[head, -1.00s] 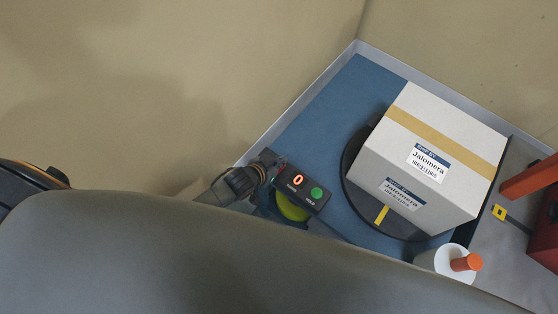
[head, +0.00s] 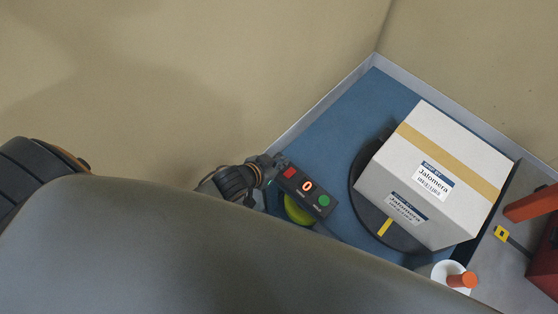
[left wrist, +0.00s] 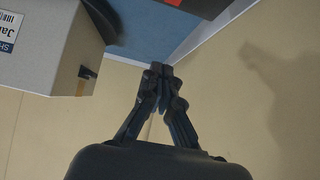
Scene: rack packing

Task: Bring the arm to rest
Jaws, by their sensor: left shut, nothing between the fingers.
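My right gripper is not in view.
A taped white carton (head: 440,170) labelled Jalomera sits on a black round turntable (head: 362,200) on the blue surface (head: 335,120). A white cylinder (head: 445,268) with an orange top and an orange-red object (head: 530,204) are at right. A pale rim (head: 320,105) edges the surface.

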